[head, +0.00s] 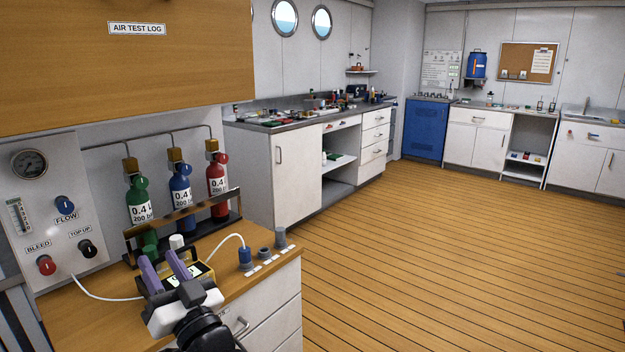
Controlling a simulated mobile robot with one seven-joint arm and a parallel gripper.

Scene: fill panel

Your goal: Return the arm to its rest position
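My gripper (161,259) is at the lower left, over the near part of the wooden bench top (222,242). Its two purple fingers stand apart with a gap between them, and I see nothing held there. My dark wrist and white gripper body reach up from the bottom edge.
Green (140,205), blue (181,194) and red (217,180) cylinders stand in a rack behind the gripper. A panel with a gauge and knobs (60,215) is at left. A blue fitting with a white hose (245,257) is right of the device. The plank floor (420,260) is clear.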

